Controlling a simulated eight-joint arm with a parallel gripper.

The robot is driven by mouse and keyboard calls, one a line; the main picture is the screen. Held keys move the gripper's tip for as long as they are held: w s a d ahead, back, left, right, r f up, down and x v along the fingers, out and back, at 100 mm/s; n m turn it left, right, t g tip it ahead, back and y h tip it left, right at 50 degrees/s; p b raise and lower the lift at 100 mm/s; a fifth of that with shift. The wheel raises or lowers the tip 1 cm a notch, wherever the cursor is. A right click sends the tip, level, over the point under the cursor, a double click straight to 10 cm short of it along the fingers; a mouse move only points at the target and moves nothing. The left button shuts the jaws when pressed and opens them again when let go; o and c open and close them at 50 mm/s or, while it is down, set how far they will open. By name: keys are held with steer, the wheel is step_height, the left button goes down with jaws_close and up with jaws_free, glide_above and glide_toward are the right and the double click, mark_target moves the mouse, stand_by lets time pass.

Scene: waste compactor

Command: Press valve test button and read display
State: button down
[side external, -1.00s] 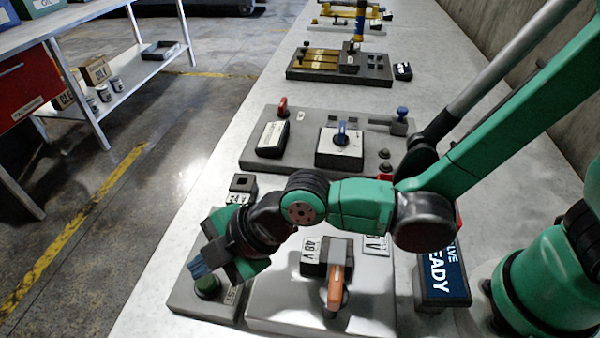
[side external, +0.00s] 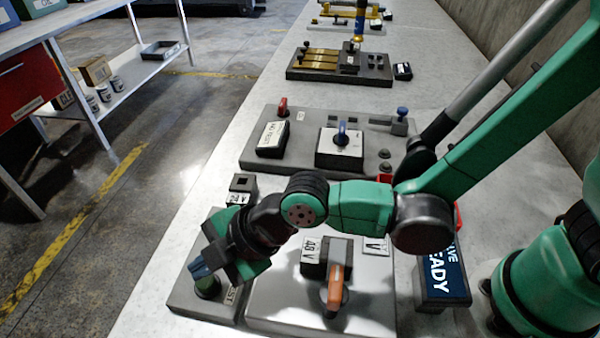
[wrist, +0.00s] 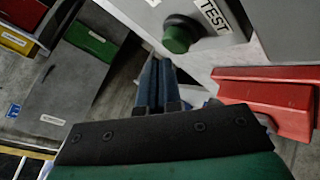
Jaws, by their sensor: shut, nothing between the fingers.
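The green round button (side external: 207,287) sits in a dark collar on a grey panel at the front left, beside a TEST label. It also shows in the wrist view (wrist: 177,38), uncovered, with the TEST label (wrist: 213,14) next to it. My gripper (side external: 199,269) has its blue fingers shut and empty, close by the button's upper left in the side view. In the wrist view the fingertips (wrist: 158,62) appear just below and left of the button; contact cannot be told.
A plate with an orange handle (side external: 335,290) and a 48 V label (side external: 310,249) lies right of the button panel. A red block (wrist: 268,100) is at the right of the wrist view. Other panels, one with a blue knob (side external: 342,133), stand farther back.

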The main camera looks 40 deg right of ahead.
mark_target(212, 278)
steer(key=shift+f, duration=0.3)
steer(key=shift+f, duration=0.5)
stand_by(0.6)
steer(key=shift+r, duration=0.95)
steer(key=shift+r, duration=0.1)
steer(key=shift+r, duration=2.4)
